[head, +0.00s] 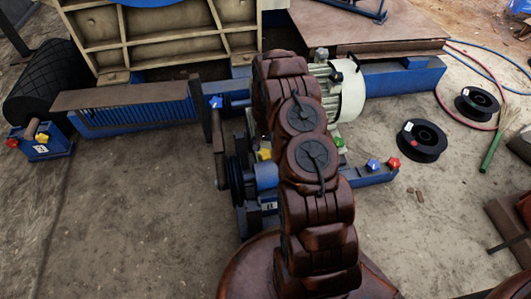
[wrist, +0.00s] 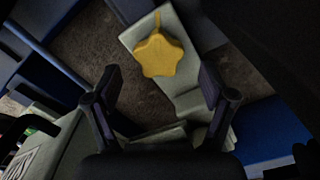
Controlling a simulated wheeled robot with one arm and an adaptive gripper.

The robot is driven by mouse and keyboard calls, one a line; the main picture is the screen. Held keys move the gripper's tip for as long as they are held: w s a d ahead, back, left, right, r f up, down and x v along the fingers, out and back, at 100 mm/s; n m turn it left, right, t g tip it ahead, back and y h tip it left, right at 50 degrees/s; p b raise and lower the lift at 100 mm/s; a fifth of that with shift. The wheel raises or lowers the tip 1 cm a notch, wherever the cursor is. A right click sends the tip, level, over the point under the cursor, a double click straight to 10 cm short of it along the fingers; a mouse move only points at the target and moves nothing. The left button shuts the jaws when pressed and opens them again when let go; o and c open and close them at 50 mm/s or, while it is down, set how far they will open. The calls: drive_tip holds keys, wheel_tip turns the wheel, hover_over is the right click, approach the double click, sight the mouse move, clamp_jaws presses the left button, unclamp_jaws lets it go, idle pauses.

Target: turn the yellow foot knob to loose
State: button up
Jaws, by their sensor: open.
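The yellow foot knob (wrist: 158,54) is a star-shaped knob in the upper middle of the wrist view, on a pale grey-green foot with a pointer-like strip above it. My gripper (wrist: 159,86) is open, with one dark finger on each side below the knob. The knob appears ahead of the fingertips, in line with the gap, and nothing is between the fingers. In the head view a small yellow knob (head: 264,154) shows just left of my arm, by the motor's base; it seems to be the same one. My arm hides the gripper there.
The pale motor (head: 350,92) stands behind my arm on a blue frame. A blue knob (head: 373,165) and a red knob (head: 393,163) sit on a blue rail to the right. A black pulley (head: 235,183) is left of my arm. Black reels (head: 423,140) lie farther right.

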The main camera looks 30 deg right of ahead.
sight(265, 153)
drive_tip(key=shift+f, duration=1.55)
drive_tip(key=c, duration=1.1)
